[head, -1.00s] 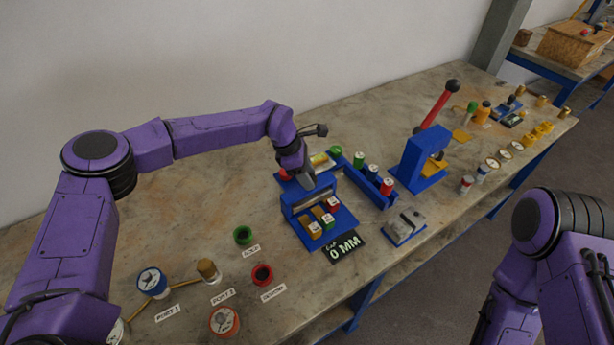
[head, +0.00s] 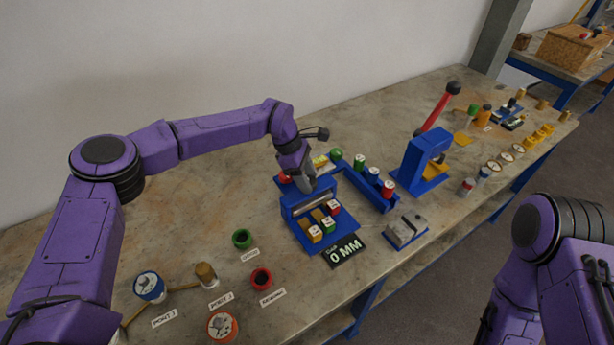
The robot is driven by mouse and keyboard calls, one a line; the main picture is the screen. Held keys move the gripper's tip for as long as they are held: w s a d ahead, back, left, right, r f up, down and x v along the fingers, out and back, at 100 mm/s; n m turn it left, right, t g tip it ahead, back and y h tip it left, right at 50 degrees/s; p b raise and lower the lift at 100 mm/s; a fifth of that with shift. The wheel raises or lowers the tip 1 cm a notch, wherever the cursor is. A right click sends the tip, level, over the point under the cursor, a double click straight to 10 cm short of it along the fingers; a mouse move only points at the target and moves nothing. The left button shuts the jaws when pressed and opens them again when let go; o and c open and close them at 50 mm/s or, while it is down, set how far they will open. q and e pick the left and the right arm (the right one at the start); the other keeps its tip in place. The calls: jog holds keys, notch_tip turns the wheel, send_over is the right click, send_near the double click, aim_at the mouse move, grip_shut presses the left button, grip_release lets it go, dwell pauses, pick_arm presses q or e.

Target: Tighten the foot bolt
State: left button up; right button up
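My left gripper (head: 308,184) points down at the back of a blue fixture (head: 291,213) on the workbench. Its fingertips are small and partly hidden, so I cannot tell whether they hold anything. The fixture carries several small coloured blocks with white tops, among them a red one (head: 333,207) and a green one (head: 328,226). A dark sign reading "0 MM" (head: 346,250) lies in front of it. I cannot make out which piece is the foot bolt. My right arm shows at the right edge, and its gripper is out of view.
A blue rack (head: 372,190) with coloured pieces and a blue press with a red lever (head: 436,108) stand right of the fixture. A grey block on a blue base (head: 405,231) lies near the front edge. Labelled ports and red and green rings (head: 242,239) lie at front left.

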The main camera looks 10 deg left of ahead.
pick_arm(q)
jog(key=shift+o, duration=1.1)
jog(key=shift+w+a+r, duration=0.1)
jog(key=shift+a+r, duration=0.1)
jog(key=shift+r, duration=0.15)
jog(key=b+v, duration=0.3)
jog(key=v, duration=0.6)
jog(key=shift+a+r, duration=0.15)
jog(key=shift+r, duration=0.2)
